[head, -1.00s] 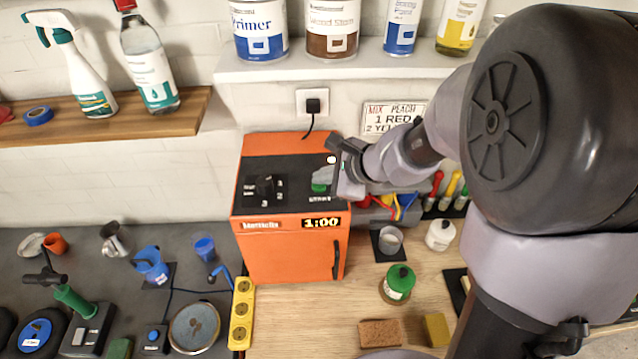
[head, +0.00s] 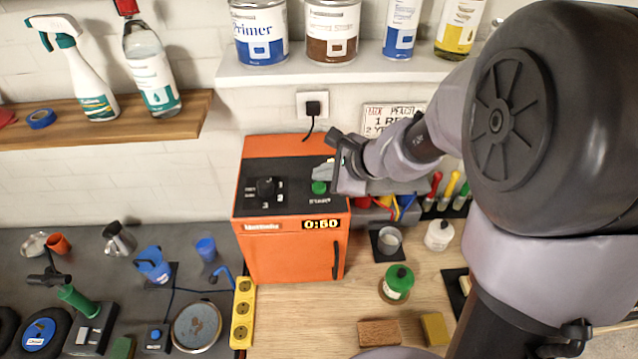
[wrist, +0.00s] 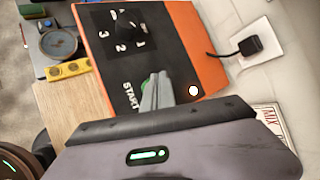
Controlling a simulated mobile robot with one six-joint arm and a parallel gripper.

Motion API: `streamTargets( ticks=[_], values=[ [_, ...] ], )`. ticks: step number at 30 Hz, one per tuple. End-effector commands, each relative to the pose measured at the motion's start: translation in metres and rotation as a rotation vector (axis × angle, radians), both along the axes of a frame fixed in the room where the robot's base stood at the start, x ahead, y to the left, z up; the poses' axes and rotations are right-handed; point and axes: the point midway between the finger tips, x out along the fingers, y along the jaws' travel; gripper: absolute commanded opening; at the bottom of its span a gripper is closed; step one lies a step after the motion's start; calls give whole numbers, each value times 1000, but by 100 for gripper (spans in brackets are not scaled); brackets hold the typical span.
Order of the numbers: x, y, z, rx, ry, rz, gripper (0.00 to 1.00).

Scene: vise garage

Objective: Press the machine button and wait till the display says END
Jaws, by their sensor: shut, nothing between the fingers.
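The orange machine (head: 280,257) stands on the wooden bench against the wall. In the wrist view the fingers (wrist: 157,92) partly cover the green button (wrist: 146,86), beside the START label. Whether they touch it I cannot tell.
A yellow power strip (head: 242,312) lies left of the machine. A green-capped jar (head: 398,282), a brown block (head: 379,333) and a grey cup (head: 389,240) stand to the right. A shelf with cans (head: 340,72) overhangs behind. A plug (wrist: 250,46) is in the wall.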

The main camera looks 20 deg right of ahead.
Motion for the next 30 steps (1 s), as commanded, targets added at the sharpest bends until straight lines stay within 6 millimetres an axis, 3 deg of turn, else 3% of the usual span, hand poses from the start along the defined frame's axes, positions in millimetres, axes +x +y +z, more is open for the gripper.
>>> streamTargets(
  ticks=[14,30],
  values=[
    [0,0,49,-1,-1,0,0],
    [0,0,48,0,0,0,0]
  ],
)
